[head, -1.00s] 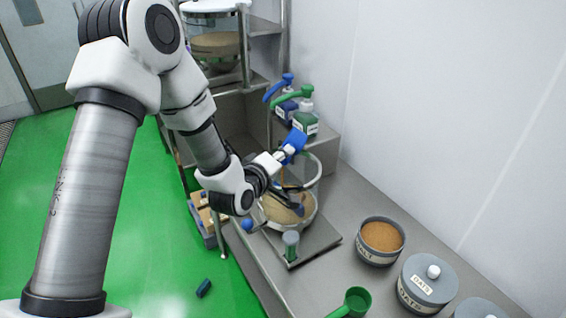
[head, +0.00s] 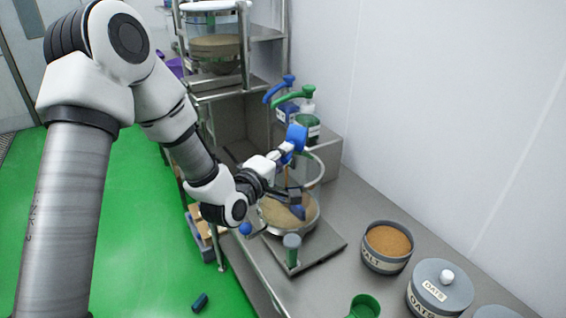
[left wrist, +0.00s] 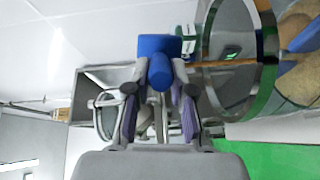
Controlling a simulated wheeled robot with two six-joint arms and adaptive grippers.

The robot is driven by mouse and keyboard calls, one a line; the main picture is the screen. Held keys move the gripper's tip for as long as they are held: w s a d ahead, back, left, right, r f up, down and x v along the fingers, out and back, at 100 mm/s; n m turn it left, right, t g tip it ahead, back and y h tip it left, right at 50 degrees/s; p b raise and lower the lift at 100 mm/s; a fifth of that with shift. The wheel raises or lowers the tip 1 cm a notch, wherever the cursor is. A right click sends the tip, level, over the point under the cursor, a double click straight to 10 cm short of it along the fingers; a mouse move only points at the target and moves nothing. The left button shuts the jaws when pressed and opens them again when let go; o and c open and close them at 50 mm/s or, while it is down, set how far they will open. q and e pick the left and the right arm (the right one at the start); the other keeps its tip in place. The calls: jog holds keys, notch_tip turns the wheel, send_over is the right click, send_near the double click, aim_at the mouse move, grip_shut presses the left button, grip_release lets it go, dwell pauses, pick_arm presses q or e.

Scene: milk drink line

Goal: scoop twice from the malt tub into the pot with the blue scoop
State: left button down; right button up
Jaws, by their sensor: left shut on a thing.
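My left gripper (head: 289,168) is above the pot (head: 313,223) and shut on the blue scoop's handle (head: 296,138). The left wrist view shows the handle (left wrist: 159,62) between the fingers. A brown shaft (left wrist: 225,63) runs from beside it across the pot's rim to a blue piece (left wrist: 305,38); the head view shows this blue piece (head: 298,211) low in the pot, over tan contents. Whether it is all one tool is hard to tell. The open malt tub (head: 386,263), full of brown powder, stands on the bench at right. My right gripper is not in view.
A lidded oats tub (head: 440,293) stands beside the malt tub. A green scoop (head: 365,306) lies at the front of the bench. A small green-grey jar (head: 292,250) stands before the pot. Pump bottles (head: 308,125) stand behind it. A wall bounds the right.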

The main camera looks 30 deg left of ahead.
pick_arm(q)
jog(key=shift+f+n+t+b, duration=0.3)
jog(key=shift+n+b, duration=0.35)
jog(key=shift+b, duration=0.55)
jog(key=shift+f+n+t+b, duration=0.1)
jog(key=shift+n+t+b, duration=0.25)
jog(key=shift+n+b, duration=0.6)
jog(key=shift+f+n+t+b, duration=0.2)
jog(key=shift+n+t+b, duration=0.2)
jog(key=shift+b, duration=1)
jog(key=shift+n+y+b, duration=0.3)
jog(key=shift+n+b, duration=0.1)
jog(key=shift+b, duration=0.25)
jog(key=shift+r, duration=0.15)
